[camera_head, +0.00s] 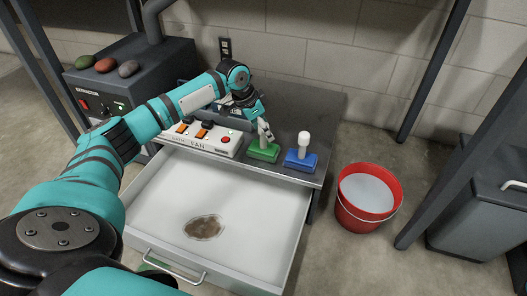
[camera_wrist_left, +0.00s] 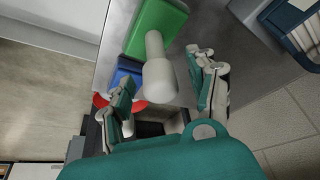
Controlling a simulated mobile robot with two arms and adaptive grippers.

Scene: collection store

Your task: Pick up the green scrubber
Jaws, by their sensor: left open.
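The green scrubber (camera_head: 263,152) stands on the grey cabinet top, to the left of the blue scrubber (camera_head: 301,160), which has a white knob handle. In the left wrist view the green block (camera_wrist_left: 158,28) shows with its pale upright handle (camera_wrist_left: 156,50) pointing toward the camera. My left gripper (camera_head: 264,132) is over the green scrubber and hides much of its handle in the head view. Its fingers (camera_wrist_left: 161,76) are open, one on each side of the handle in the wrist view. I cannot tell whether either finger touches it. My right gripper is not in view.
A white switch panel (camera_head: 228,143) sits left of the scrubbers. Below, an open drawer (camera_head: 262,215) holds a brown patch (camera_head: 204,227). A red bucket (camera_head: 347,212) of pale liquid stands at right on the floor. A dark extractor box (camera_head: 150,62) is at left.

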